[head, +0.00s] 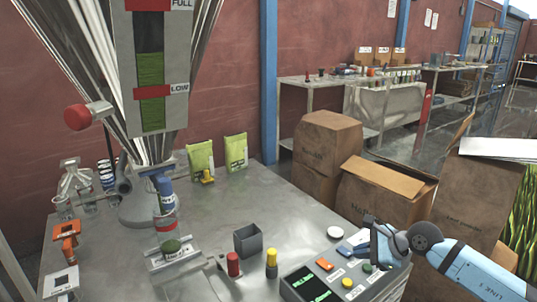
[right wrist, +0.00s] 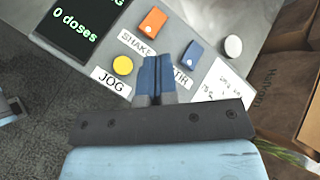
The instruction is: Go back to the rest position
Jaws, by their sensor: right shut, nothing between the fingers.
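My right gripper (head: 360,243) is in the head view at lower right, above the right end of the control panel (head: 296,289). In the right wrist view its two blue fingers (right wrist: 152,75) are together, with nothing between them. They point at the panel between the JOG and STIR labels, and I cannot tell whether they touch it. The panel has a screen (right wrist: 70,22) reading "0 doses", a yellow button (right wrist: 123,65), an orange button (right wrist: 152,20) and a blue button (right wrist: 192,55).
The powder filler's hopper (head: 150,70) stands over the left of the steel table (head: 215,200). A grey box (head: 247,240), a red-topped piece (head: 233,264) and a yellow-topped piece (head: 271,263) stand left of the panel.

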